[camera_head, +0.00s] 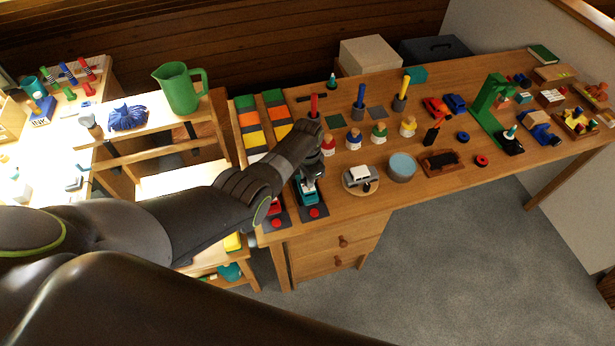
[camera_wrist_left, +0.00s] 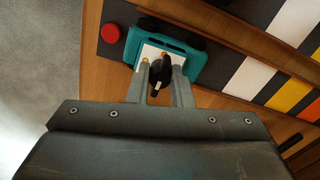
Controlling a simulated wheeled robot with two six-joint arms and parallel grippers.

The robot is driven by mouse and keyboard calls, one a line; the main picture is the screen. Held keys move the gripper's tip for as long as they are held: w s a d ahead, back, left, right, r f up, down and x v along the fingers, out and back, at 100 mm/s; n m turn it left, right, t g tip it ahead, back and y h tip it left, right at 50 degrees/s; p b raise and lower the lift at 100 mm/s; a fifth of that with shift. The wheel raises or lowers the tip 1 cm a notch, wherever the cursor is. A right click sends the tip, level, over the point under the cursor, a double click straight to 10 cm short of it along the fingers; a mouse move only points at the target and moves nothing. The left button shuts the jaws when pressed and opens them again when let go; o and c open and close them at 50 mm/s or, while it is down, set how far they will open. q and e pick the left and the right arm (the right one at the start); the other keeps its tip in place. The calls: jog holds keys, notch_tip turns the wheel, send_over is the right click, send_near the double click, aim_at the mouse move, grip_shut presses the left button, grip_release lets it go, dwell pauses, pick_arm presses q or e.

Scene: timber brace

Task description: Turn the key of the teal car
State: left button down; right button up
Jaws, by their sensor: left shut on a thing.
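The teal car (camera_head: 306,196) sits at the front left of the long wooden table, on a dark strip with a red button (camera_head: 314,212). In the left wrist view the teal car (camera_wrist_left: 190,52) has a white top panel, and the red button (camera_wrist_left: 110,33) is to its left. My left gripper (camera_head: 309,178) is over the car, and its fingers (camera_wrist_left: 160,80) are shut on a black key (camera_wrist_left: 157,72) at the white panel. How far the key is turned I cannot tell. My right gripper is not in view.
A silver car on a round stand (camera_head: 360,178) and a light-blue round tin (camera_head: 402,166) stand to the right. Several peg figures, such as a red one (camera_head: 328,144), are behind.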

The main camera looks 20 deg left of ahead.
pick_arm(q)
jog(key=c, duration=1.3)
grip_release()
jog(key=shift+r, duration=0.15)
jog(key=shift+r, duration=0.3)
notch_tip(320, 180, up, 5)
jog(key=shift+f+p, duration=0.15)
jog(key=shift+p, duration=0.6)
notch_tip(320, 180, up, 12)
jog(key=b, duration=0.1)
